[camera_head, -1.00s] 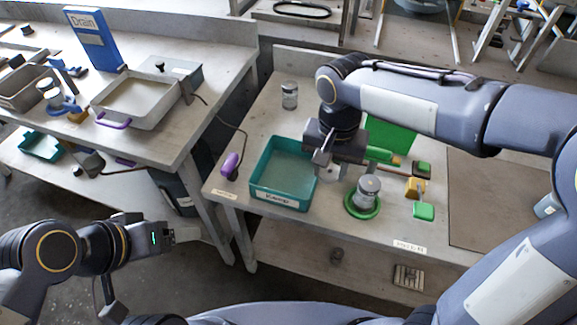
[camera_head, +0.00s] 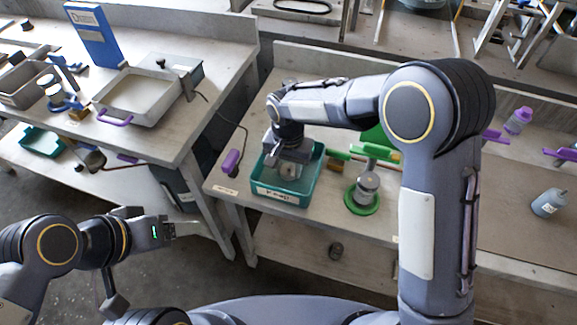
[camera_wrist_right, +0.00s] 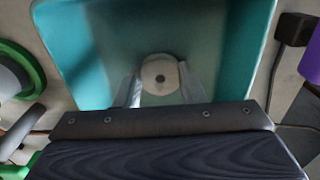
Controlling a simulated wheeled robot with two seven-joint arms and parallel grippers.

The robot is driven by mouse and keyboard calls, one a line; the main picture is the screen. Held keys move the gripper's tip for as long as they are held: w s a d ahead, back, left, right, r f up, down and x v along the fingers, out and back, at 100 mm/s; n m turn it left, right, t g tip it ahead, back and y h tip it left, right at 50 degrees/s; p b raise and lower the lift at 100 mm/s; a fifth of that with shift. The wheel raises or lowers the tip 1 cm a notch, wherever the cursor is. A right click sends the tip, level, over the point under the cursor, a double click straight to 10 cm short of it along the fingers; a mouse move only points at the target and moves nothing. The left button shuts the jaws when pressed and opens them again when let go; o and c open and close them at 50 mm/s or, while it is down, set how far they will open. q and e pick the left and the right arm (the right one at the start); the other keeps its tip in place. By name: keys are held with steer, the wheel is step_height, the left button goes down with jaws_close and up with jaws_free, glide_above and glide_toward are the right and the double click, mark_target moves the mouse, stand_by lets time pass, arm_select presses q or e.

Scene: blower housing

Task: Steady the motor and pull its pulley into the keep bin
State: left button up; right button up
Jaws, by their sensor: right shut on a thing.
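The motor (camera_head: 367,187) is a grey upright cylinder standing in a green ring (camera_head: 363,204) on the bench. The teal keep bin (camera_head: 264,193) stands to its left, with a label on its front; its wall also fills much of the right wrist view (camera_wrist_right: 70,45). My right gripper (camera_head: 289,168) is over the bin, pointing down. In the right wrist view its two fingers are shut on the pulley (camera_wrist_right: 160,74), a pale round disc with a dark centre hole. I cannot tell the pulley's height above the bin floor. My left gripper (camera_head: 185,229) is off the bench at lower left, away from the motor.
Green parts (camera_head: 375,150) are behind the motor, partly hidden by my right arm.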

steer(key=shift+f, duration=0.1)
steer(key=shift+f, duration=0.15)
steer(key=o, duration=1.1)
